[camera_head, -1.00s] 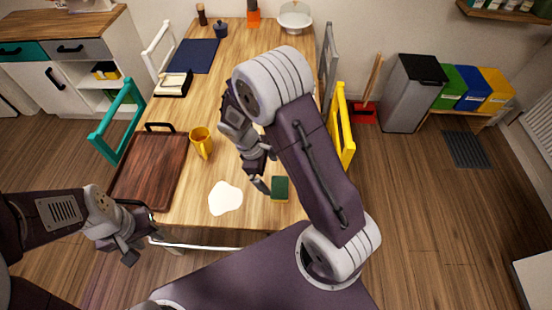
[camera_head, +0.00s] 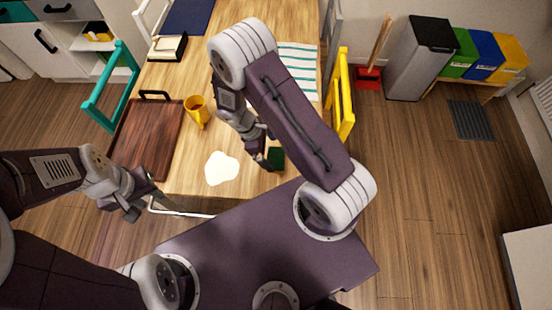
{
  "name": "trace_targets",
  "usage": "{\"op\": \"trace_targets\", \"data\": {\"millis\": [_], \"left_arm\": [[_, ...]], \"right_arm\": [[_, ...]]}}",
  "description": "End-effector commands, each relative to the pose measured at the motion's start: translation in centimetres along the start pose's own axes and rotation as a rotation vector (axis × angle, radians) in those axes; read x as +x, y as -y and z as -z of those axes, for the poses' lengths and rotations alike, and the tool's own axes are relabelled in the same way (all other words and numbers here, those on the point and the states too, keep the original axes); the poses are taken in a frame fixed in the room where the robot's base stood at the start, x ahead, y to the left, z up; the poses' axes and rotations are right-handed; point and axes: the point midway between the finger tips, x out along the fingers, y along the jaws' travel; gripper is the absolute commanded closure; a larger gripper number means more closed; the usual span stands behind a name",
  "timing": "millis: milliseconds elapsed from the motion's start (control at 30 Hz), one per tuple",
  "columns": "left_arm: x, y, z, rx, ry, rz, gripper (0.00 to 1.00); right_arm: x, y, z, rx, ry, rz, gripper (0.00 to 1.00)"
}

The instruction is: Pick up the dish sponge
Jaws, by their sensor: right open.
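The dish sponge (camera_head: 277,160), dark green, lies on the wooden table near its front edge, right of a white puddle. My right arm reaches over the table from the right. My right gripper (camera_head: 266,160) is open, with its fingers pointing down right at the sponge. A finger covers part of the sponge's left side; I cannot tell whether they touch. My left gripper (camera_head: 150,206) hangs off the table's front left corner, away from the sponge; its finger gap is not clear.
The white puddle (camera_head: 221,168) lies left of the sponge. A yellow mug (camera_head: 197,111) and a brown tray (camera_head: 146,140) with a black handle stand further left. A striped cloth (camera_head: 297,68) lies behind my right arm. A yellow chair (camera_head: 342,100) stands at the right edge.

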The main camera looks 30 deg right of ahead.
Motion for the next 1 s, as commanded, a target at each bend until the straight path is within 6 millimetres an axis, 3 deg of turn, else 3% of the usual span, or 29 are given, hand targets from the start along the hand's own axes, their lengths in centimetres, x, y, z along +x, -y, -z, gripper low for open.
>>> {"op": "trace_targets", "data": {"millis": [233,500,700,1000], "left_arm": [[-0.1,0.0,0.0,0.0,0.0,0.0,0.64],[-0.1,0.0,0.0,0.0,0.0,0.0,0.64],[-0.1,0.0,0.0,0.0,0.0,0.0,0.64],[-0.2,0.0,0.0,0.0,0.0,0.0,0.64]], "right_arm": [[4.3,0.0,0.3,0.0,0.002,0.003,0.0],[4.7,-0.1,0.3,0.001,0.001,0.001,0.0],[4.7,-0.1,0.3,0.0,0.001,0.001,0.52],[4.5,-0.1,0.2,0.0,0.001,0.001,0.52]]}}
